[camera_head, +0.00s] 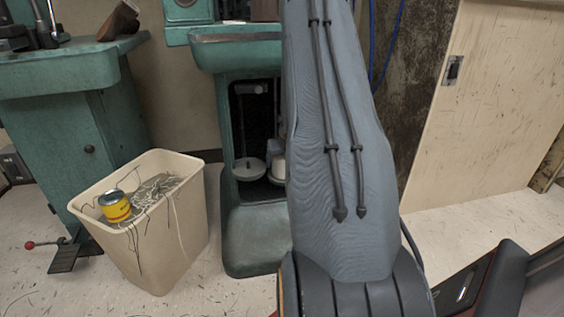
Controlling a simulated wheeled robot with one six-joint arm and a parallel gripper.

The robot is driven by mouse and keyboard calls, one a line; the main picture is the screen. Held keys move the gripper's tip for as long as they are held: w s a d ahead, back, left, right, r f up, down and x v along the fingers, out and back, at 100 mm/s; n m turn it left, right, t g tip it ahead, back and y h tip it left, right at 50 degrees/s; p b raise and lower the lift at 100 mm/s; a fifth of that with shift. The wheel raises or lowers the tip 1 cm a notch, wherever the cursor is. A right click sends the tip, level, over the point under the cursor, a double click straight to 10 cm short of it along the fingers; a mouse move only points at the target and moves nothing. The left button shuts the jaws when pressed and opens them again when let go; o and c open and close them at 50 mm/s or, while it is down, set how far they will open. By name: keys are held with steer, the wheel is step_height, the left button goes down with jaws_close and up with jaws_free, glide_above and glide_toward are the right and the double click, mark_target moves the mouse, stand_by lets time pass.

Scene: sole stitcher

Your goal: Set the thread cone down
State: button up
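My gripper does not show in the head view. My arm, in a grey-blue sleeve, rises through the middle of the picture and blocks what is behind it. A white object (279,167), possibly the thread cone, stands inside the open niche of the green machine (258,233). My arm hides its right side, so I cannot tell its full shape or whether anything holds it. To its left in the niche is a pale round dish (248,171) with a small upright centre.
Another green machine (75,110) with a red-knobbed pedal (62,252) is further left. A cream panel (490,110) stands at right. Speckled floor (225,295) shows in front.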

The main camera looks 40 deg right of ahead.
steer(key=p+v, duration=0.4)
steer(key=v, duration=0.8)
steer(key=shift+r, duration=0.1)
